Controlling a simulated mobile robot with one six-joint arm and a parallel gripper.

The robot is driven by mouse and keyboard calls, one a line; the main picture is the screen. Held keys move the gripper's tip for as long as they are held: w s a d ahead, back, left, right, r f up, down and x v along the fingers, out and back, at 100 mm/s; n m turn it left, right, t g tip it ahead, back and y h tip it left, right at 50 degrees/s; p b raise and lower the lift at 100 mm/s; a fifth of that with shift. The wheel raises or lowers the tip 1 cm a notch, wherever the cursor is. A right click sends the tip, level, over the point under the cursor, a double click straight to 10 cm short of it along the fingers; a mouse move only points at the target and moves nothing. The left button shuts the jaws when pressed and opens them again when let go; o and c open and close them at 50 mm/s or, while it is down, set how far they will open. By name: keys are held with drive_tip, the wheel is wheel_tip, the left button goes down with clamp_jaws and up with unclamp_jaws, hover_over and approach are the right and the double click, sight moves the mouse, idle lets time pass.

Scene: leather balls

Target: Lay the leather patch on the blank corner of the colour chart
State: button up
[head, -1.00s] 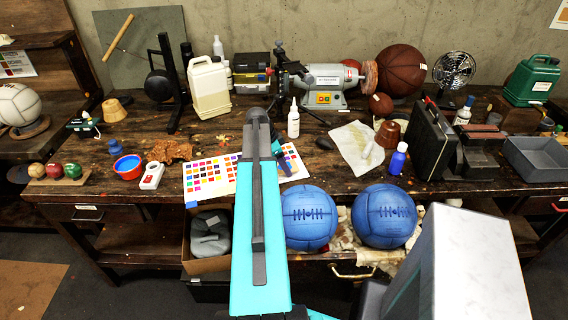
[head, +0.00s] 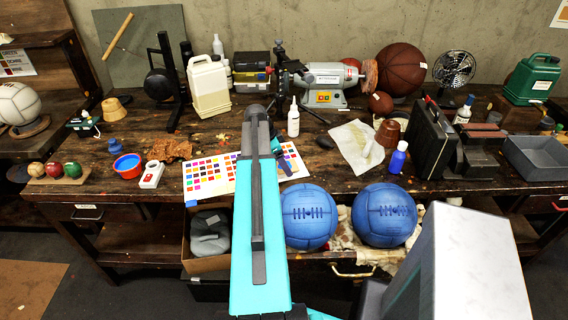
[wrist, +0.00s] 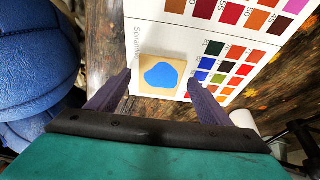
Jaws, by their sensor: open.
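The colour chart (head: 210,178) lies on the workbench, partly hidden behind my arm in the head view. The wrist view shows its white margin and colour squares (wrist: 230,70). The leather patch (wrist: 147,88), a tan square with a blue blob on it, appears to lie flat on the white blank part of the chart near its edge, beside the small squares. My gripper (wrist: 160,78) is open, with one finger on each side of the patch and gaps visible between. In the head view the patch and most of my gripper are hidden behind my arm.
Two blue balls (head: 308,216) (head: 384,215) sit at the bench front, right of my arm. A white bottle (head: 293,118) stands behind the chart. A red-blue bowl (head: 128,166) and a white device (head: 151,175) lie left of the chart.

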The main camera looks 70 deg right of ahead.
drive_tip(key=b+v, duration=0.3)
drive_tip(key=v, duration=0.8)
drive_tip(key=shift+r, duration=0.15)
drive_tip(key=shift+a, duration=0.15)
idle(0.7)
